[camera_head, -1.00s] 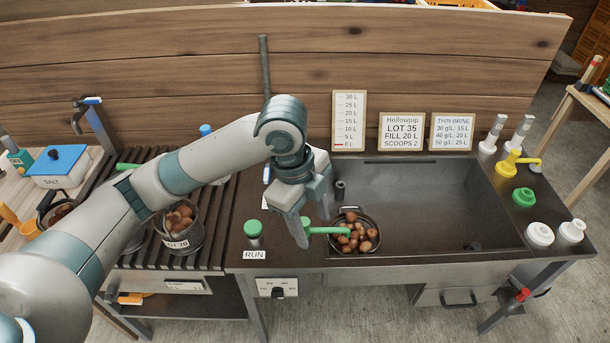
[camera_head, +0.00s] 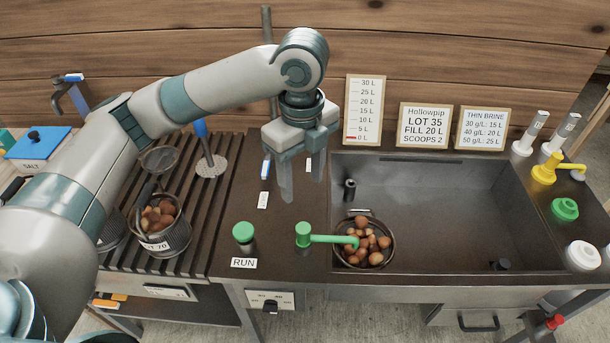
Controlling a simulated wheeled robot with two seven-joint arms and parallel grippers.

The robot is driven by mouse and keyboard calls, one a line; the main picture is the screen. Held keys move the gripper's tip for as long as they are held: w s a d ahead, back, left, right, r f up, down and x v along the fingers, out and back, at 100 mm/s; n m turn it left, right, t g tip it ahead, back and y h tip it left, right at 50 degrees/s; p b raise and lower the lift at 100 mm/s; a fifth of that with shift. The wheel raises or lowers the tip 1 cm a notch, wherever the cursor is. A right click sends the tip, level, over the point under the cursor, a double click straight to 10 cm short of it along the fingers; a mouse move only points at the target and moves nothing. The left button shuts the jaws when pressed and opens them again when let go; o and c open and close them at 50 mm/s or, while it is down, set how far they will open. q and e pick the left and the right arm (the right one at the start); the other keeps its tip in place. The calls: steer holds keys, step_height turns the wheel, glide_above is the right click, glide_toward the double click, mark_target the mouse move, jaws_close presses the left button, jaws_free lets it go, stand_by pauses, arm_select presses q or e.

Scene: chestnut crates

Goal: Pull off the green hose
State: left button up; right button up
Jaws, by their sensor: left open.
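The green hose (camera_head: 330,239) is a short green tube. It runs right from a green-topped post (camera_head: 303,233) on the counter, over the sink's left edge. Its free end is above a round basket (camera_head: 340,256) of brown chestnuts inside the sink. My left gripper (camera_head: 302,180) is above and behind the post, fingers pointing down, open and empty, clear of the hose. My right gripper is not in view.
A green RUN knob (camera_head: 243,233) stands left of the post. The sink (camera_head: 440,210) is otherwise mostly bare. A pot of chestnuts (camera_head: 165,240) sits on the slatted rack. Signs (camera_head: 425,126) line the back, and a yellow tap (camera_head: 545,170) and green fitting (camera_head: 565,208) stand at right.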

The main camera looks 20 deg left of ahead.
arm_select(q)
steer(key=shift+s+r, duration=0.1)
steer(key=shift+s, duration=0.05)
steer(key=p, duration=0.1)
glide_above(303, 227)
step_height(303, 227, down, 10)
steer(key=shift+a+f, duration=0.1)
step_height(303, 227, down, 7)
steer(key=shift+f+p, duration=0.2)
steer(key=shift+p, duration=0.45)
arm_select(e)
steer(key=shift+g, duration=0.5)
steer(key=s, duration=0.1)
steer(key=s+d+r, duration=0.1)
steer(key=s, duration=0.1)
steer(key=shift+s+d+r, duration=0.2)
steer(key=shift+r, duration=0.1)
arm_select(q)
jaws_close()
